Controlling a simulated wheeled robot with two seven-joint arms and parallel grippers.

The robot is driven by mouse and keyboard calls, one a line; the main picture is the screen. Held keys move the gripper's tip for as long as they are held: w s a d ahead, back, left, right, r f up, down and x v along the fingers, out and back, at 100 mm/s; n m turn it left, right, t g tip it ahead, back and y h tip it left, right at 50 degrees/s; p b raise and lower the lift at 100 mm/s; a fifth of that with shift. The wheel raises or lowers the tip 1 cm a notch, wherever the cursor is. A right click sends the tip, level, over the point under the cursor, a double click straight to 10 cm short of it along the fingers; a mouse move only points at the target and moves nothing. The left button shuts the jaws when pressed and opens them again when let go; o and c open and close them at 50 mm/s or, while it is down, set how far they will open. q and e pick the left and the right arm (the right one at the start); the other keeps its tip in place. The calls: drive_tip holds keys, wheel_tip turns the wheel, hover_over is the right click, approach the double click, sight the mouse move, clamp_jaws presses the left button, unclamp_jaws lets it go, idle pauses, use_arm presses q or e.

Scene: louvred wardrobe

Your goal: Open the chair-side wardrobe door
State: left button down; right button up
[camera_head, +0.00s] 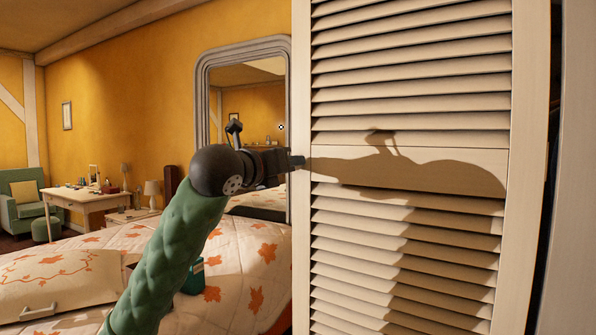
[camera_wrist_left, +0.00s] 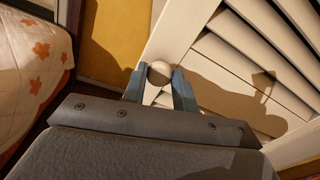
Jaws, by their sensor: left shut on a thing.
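The louvred wardrobe door (camera_head: 408,168) is cream and fills the right half of the head view. It stands ajar, with a dark gap along its right edge. My left gripper (camera_head: 300,161) reaches the door's left edge at the middle rail. In the left wrist view my left gripper (camera_wrist_left: 159,80) is shut on a round pale knob (camera_wrist_left: 159,72) on the door frame, one blue finger on each side. In the head view the knob is hidden by the gripper. The shadow of my arm falls across the door. My right gripper is not in view.
A bed (camera_head: 250,270) with a leaf-patterned cover stands left of the door, with a small green object (camera_head: 194,278) on it. A framed mirror (camera_head: 203,95) hangs behind. A desk (camera_head: 85,197) and a green armchair (camera_head: 25,195) are at the far left.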

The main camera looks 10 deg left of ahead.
use_arm(q)
drive_tip(key=shift+s+a+n+t+y+b, duration=0.15)
drive_tip(key=shift+s+a+y, duration=0.1)
drive_tip(key=shift+s, duration=0.35)
drive_tip(key=shift+s+a+n+t+y+b, duration=0.1)
drive_tip(key=shift+s+n+y, duration=0.1)
drive_tip(key=shift+s, duration=0.45)
drive_tip(key=shift+s+a+n+t+y+b, duration=0.15)
drive_tip(key=shift+s+a+y, duration=0.1)
drive_tip(key=shift+s, duration=0.35)
drive_tip(key=shift+d, duration=0.1)
drive_tip(key=c, duration=1.1)
unclamp_jaws()
drive_tip(key=v, duration=0.7)
drive_tip(key=shift+s+b, duration=0.35)
drive_tip(key=shift+r, duration=0.1)
drive_tip(key=shift+a, duration=0.2)
